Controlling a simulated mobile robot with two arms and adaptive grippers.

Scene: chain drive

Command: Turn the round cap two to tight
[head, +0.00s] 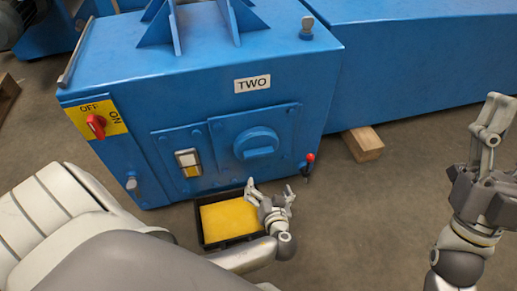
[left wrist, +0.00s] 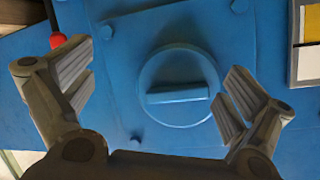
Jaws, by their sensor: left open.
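The round cap (head: 257,143) is blue, with a raised bar across its face, on a bolted plate on the front of the blue machine (head: 215,75) marked TWO. My left gripper (head: 270,187) is just below and in front of the cap, open and empty. In the left wrist view the cap (left wrist: 180,85) shows between the open fingers, nearer the right finger and not touched as far as I can see. Its bar lies nearly level there. My right gripper (head: 490,115) is at the far right, away from the machine, seen side-on; its opening is unclear.
A black tray with a yellow inside (head: 228,219) is on the floor under my left gripper. A red-tipped lever (head: 309,163) sticks out right of the cap. A small window (head: 188,162) and a red OFF/ON switch (head: 96,126) are left. A wood block (head: 362,144) lies right.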

